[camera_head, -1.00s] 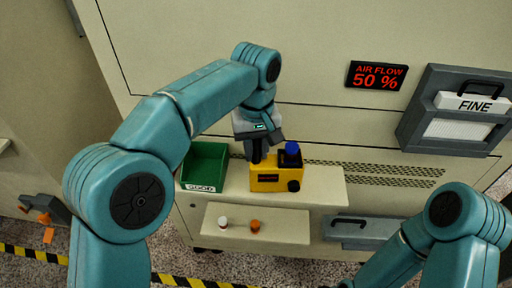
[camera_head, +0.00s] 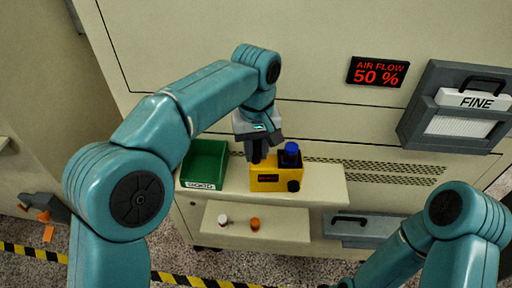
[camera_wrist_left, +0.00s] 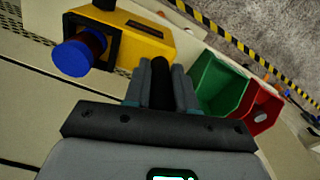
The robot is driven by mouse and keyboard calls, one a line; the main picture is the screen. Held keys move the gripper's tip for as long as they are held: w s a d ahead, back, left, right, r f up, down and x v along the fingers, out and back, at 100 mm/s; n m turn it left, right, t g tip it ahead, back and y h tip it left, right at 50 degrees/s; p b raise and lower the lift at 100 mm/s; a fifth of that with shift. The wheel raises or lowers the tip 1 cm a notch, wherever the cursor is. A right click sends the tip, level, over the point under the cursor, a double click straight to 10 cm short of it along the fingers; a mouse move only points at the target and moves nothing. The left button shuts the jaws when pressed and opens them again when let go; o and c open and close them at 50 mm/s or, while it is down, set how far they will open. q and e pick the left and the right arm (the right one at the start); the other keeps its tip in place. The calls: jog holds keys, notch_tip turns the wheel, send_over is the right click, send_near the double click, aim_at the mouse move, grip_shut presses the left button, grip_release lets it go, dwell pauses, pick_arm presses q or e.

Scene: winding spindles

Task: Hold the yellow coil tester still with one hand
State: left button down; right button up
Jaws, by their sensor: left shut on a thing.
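The yellow coil tester (camera_head: 277,179) stands on the shelf ledge in the head view, with a blue-topped spool (camera_head: 291,149) in it. In the left wrist view the tester (camera_wrist_left: 148,42) is at upper left, and the spool (camera_wrist_left: 72,57) with its blue end sits in a black slot. My left gripper (camera_head: 256,157) reaches down at the tester's left end. In the left wrist view its fingers (camera_wrist_left: 160,84) are shut on a black post beside the yellow body. The post's foot is hidden. My right gripper is out of view; only its arm shows at lower right.
A green bin (camera_head: 205,166) labelled GOOD stands left of the tester. A red bin (camera_wrist_left: 263,108) shows beside it in the left wrist view. A white-and-red piece (camera_head: 223,221) and an orange piece (camera_head: 255,224) stand on the lower shelf. The ledge is clear right of the tester.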

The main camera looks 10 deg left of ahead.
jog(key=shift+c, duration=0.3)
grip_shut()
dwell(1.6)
